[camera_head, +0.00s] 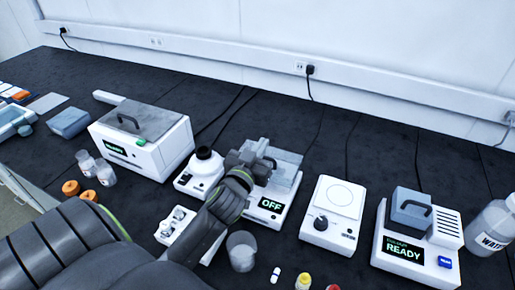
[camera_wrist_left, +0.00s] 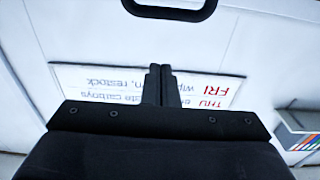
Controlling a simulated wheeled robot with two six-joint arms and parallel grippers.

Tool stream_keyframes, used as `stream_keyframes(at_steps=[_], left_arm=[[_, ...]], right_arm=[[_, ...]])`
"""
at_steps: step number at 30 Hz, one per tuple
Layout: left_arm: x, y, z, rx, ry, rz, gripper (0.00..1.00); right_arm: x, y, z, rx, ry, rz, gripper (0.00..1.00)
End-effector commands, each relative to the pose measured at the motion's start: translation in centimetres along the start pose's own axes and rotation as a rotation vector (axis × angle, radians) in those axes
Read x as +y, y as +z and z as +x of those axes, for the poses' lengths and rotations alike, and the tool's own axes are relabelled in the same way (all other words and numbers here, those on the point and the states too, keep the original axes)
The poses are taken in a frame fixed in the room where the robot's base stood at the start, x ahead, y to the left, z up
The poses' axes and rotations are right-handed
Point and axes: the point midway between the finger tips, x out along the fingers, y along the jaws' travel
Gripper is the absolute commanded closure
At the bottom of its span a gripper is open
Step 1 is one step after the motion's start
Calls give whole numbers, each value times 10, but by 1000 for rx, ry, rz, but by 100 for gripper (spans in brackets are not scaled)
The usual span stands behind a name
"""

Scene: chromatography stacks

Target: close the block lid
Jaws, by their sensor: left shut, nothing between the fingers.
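A white block unit (camera_head: 420,250) with a green READY display stands at the right of the bench in the head view. On it is a grey-blue block-shaped lid (camera_head: 405,206) with a black loop handle on the side facing me. I cannot tell whether the lid is seated or raised. My left gripper (camera_head: 262,160) is over the OFF balance, well left of the block unit. In the left wrist view its fingers (camera_wrist_left: 161,86) are together and empty. My right gripper is not in view.
A balance (camera_head: 270,207) with clear panels reads OFF. A white stirrer plate (camera_head: 332,205) stands between it and the block unit. A water bottle (camera_head: 490,230) is at the far right, and a glass beaker (camera_head: 241,252) sits in front. A white bath (camera_head: 150,155) stands left.

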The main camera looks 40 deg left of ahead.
Motion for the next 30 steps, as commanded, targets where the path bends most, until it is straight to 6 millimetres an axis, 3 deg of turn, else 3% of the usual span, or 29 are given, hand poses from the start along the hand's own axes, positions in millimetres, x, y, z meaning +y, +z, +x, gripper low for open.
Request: stream_keyframes(at_steps=[1, 3, 12, 18, 30], left_arm=[[-1, 11, -16, -9, -3, -4, 100], [-1, 13, -32, -9, -3, -3, 100], [-1, 16, -81, -7, -3, -2, 100], [-1, 16, -94, -6, -3, -1, 100], [-1, 15, -95, -5, -2, 0, 100]], right_arm=[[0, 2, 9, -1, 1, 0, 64], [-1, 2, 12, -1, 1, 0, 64], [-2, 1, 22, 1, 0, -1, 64], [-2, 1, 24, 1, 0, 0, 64], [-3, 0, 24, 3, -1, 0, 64]])
